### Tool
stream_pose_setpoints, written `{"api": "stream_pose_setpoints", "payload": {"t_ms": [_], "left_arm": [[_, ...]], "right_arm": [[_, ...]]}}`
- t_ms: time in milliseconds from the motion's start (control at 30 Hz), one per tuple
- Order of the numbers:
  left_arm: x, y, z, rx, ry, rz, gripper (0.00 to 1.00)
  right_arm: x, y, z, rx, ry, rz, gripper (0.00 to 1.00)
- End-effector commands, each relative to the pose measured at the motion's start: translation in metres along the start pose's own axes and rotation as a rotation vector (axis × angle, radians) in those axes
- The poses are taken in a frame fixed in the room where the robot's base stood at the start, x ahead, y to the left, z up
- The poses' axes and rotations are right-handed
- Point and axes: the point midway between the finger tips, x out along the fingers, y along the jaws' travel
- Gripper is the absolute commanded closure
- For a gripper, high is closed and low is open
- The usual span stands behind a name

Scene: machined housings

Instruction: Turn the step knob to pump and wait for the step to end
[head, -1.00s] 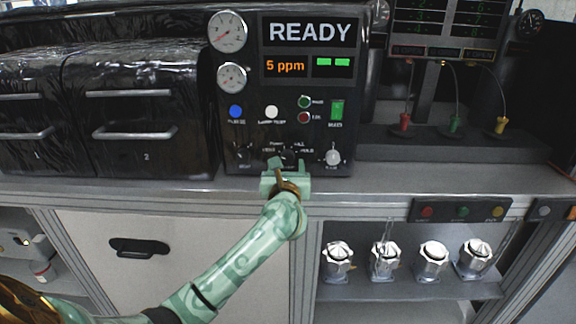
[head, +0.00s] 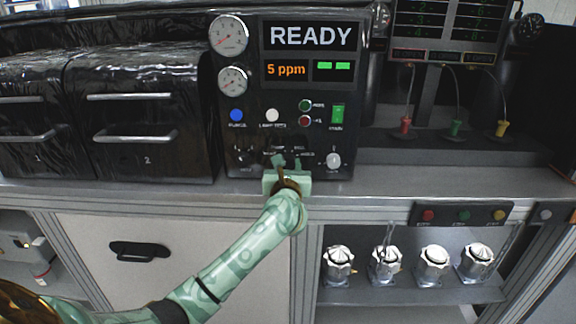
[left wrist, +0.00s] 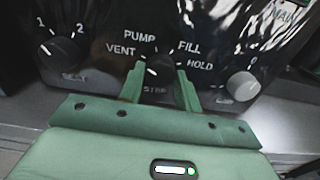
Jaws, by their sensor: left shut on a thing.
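The step knob (left wrist: 161,70) is a small dark knob low on the black control panel (head: 250,130). Around it in the left wrist view are the words VENT, PUMP, FILL and HOLD, with STEP below. My left gripper (left wrist: 163,75) is shut on the knob, one green finger on each side; it also shows in the head view (head: 288,163). The fingers hide part of the knob, and I cannot tell for sure which word its pointer faces. The panel's display (head: 311,37) reads READY, with 5 ppm (head: 286,69) below. My right gripper is not in view.
Another knob (left wrist: 58,48) marked 1 and 2 is left of the fingers, and a pale knob (left wrist: 243,86) is close on the right. Two black drawer units stand left. The bench front edge runs below my gripper.

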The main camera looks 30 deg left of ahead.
Motion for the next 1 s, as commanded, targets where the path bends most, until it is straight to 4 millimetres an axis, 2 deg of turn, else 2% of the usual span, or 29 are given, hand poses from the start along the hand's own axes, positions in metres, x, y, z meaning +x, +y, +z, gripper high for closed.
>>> {"api": "stream_pose_setpoints", "payload": {"t_ms": [267,600,1000], "left_arm": [[-0.001,0.0,0.004,0.154,0.002,-0.001,0.89],[-0.001,-0.001,0.004,0.441,0.003,-0.003,0.89],[-0.001,-0.001,0.002,0.687,0.002,-0.003,0.89]], "right_arm": [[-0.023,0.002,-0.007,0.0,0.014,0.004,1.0],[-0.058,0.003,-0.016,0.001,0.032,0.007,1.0],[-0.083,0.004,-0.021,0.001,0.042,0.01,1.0]]}}
